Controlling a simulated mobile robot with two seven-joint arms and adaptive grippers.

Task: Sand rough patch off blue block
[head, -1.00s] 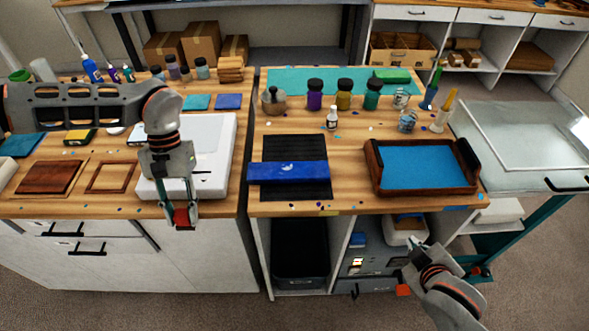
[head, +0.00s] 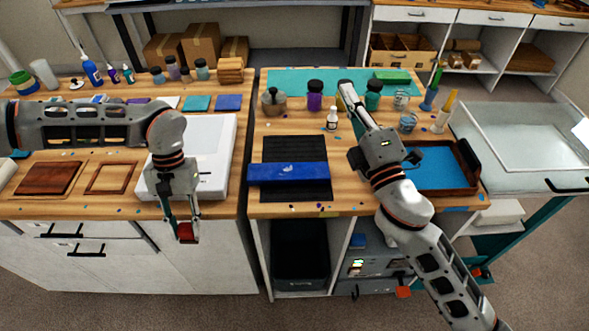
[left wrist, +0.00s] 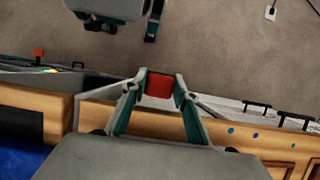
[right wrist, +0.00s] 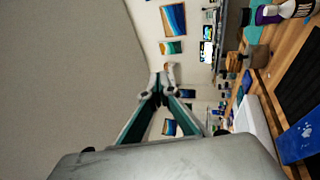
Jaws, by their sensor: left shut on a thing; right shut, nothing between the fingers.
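The blue block (head: 262,173) lies across a black mat (head: 293,150) on the wooden bench, with a small pale patch (head: 287,168) on its top. The block also shows at the right edge of the right wrist view (right wrist: 301,148). My left gripper (head: 187,236) is shut on a small red block, seen clearly in the left wrist view (left wrist: 160,87), in front of the left bench's front edge, left of the blue block. My right gripper (head: 345,88) is shut and empty, raised over the bench to the right of the blue block.
A wooden tray with a blue inside (head: 465,180) stands on the right, partly hidden by my right arm. Several jars, including a purple one (head: 314,96), and a small white bottle (head: 332,118) stand behind the mat. A white board (head: 213,160) lies behind my left gripper.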

